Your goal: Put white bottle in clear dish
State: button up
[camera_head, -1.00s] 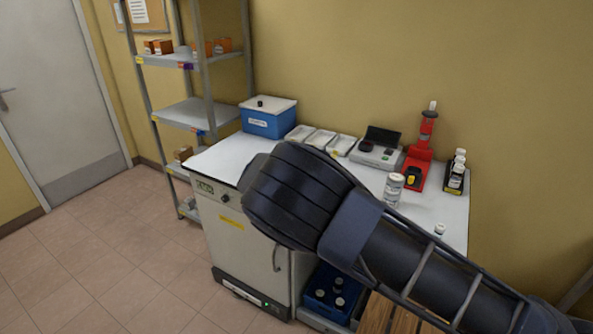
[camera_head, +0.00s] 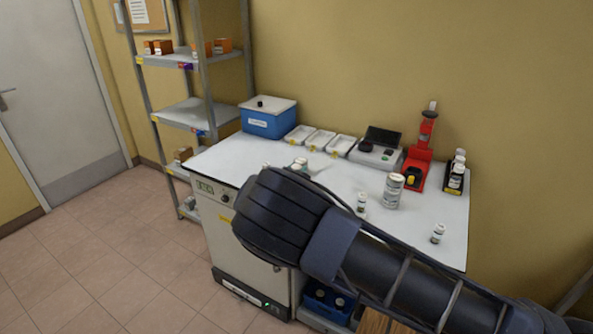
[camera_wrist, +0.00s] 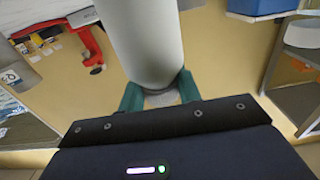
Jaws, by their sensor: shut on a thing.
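My gripper (camera_wrist: 160,92) is shut on a white cylinder, which looks like the white bottle (camera_wrist: 148,40), held between its two green fingertips in the wrist view. In the head view my arm hides most of the gripper; a small white and green bit (camera_head: 299,164) shows just past the arm, over the bench. Three shallow, pale dishes stand in a row at the back of the bench: left (camera_head: 299,133), middle (camera_head: 320,139) and right (camera_head: 341,145). I cannot tell which is the clear dish. They lie beyond the gripper, apart from it.
The white bench (camera_head: 225,155) holds a blue box (camera_head: 268,122), a grey instrument (camera_head: 376,154), a red stand (camera_head: 417,167) and a bottle rack (camera_head: 456,179). A larger labelled jar (camera_head: 393,191) and small bottles (camera_head: 361,202) (camera_head: 438,233) stand at the right. The bench's left part is clear.

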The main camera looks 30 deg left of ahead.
jog(key=o, duration=1.2)
jog(key=shift+r, duration=0.2)
jog(key=s, duration=1.2)
